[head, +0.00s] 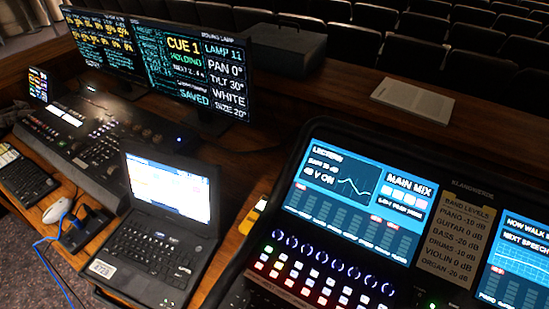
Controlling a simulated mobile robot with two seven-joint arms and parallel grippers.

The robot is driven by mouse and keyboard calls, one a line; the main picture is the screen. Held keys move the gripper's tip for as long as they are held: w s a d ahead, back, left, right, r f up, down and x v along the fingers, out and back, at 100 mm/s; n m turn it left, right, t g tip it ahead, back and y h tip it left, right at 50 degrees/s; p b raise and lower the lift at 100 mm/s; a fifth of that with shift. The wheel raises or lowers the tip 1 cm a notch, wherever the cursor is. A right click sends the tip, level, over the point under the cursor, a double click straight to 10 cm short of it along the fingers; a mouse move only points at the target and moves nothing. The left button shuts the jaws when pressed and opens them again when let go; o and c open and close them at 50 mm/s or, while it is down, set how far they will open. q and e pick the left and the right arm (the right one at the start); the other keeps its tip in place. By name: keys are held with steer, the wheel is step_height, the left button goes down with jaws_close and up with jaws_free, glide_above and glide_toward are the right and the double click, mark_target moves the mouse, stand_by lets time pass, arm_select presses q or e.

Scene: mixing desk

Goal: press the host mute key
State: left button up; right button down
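The mixing desk (443,238) fills the lower right, with a blue lit screen (350,197) reading "MAIN MIX" and "LECTERN". Below the screen is a row of round knobs (338,265) with blue-lit rings. Under the knobs are rows of small keys (300,273), some lit red, some white or green. The lower rows are cut off by the picture's bottom edge. The labels are too small to read, so I cannot tell which key is the host mute. Neither of my grippers is in view.
An open laptop (160,250) stands left of the desk, with a yellow-topped object (254,215) between them. A lighting console (90,142) and two monitors (195,65) are behind it. A paper (413,100) lies on the wooden ledge before dark seats.

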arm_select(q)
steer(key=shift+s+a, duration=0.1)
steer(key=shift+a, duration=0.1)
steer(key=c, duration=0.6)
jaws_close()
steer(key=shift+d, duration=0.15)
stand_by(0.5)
